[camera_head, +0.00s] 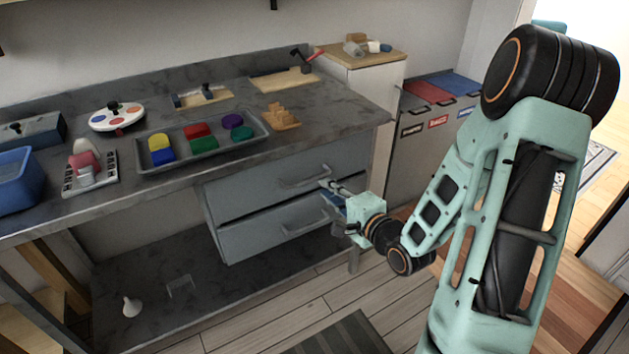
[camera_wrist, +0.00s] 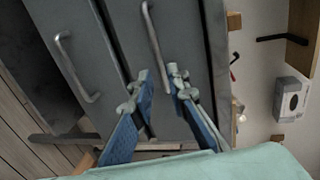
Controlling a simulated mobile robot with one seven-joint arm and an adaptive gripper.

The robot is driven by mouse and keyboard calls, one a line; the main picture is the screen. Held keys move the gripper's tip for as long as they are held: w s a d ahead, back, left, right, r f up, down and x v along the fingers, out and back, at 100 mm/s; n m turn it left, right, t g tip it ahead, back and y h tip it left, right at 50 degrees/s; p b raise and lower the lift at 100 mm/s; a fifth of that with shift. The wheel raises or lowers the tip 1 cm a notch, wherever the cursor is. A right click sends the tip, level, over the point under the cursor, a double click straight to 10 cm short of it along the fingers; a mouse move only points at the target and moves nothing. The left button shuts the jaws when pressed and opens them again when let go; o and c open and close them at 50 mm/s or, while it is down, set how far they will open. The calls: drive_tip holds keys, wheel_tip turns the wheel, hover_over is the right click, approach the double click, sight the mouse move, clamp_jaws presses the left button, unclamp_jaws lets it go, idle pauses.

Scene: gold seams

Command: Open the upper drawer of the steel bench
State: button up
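The steel bench (camera_head: 348,97) has two grey drawers under its right half. The upper drawer (camera_head: 250,193) has a bar handle (camera_head: 306,178), which also shows in the wrist view (camera_wrist: 153,38). Its front looks closed, with a dark gap below it. The lower drawer (camera_head: 250,238) has its own handle, seen at left in the wrist view (camera_wrist: 72,68). My gripper (camera_head: 325,186) is at the right end of the upper handle. In the wrist view its fingertips (camera_wrist: 158,72) are apart, on either side of that handle's end; contact cannot be told.
A cabinet with a wooden top (camera_head: 385,58) and a grey unit with coloured lids (camera_head: 425,160) stand right. Floor before the drawers is clear.

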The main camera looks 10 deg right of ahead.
sight(314, 177)
drive_tip(key=b+x, duration=0.2)
drive_tip(key=x, duration=0.6)
drive_tip(key=shift+w, duration=0.15)
clamp_jaws()
